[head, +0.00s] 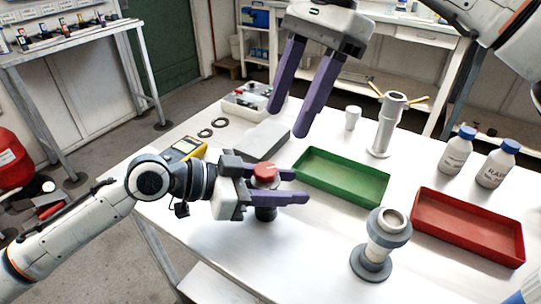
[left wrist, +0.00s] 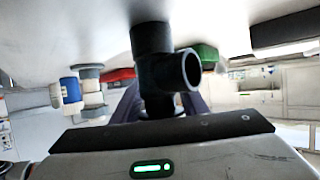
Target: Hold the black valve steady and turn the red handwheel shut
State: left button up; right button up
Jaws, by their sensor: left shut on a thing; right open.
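The black valve (head: 265,214) stands upright on the white table, its body partly covered by my left gripper. Its red handwheel (head: 265,171) sits on top, just above the purple fingers. My left gripper (head: 298,187) reaches in from the left and is shut on the valve, one finger on each side. In the left wrist view the black valve (left wrist: 152,65) shows close up, with an open side port facing right; the handwheel is hidden there. My right gripper (head: 288,120) is open and empty, above and behind the handwheel, fingers pointing down.
A green tray (head: 345,183) lies right of the valve, and a red tray (head: 465,230) farther right. A flanged grey fitting (head: 372,264) stands in front. A tall grey pipe piece (head: 385,135), white cup (head: 352,118) and white bottles (head: 455,157) stand behind. A yellow meter (head: 185,147) lies left.

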aim_at(266, 169)
jog(key=x, duration=0.9)
jog(key=shift+f, duration=0.3)
jog(key=shift+c, duration=0.2)
jog(key=c, duration=1)
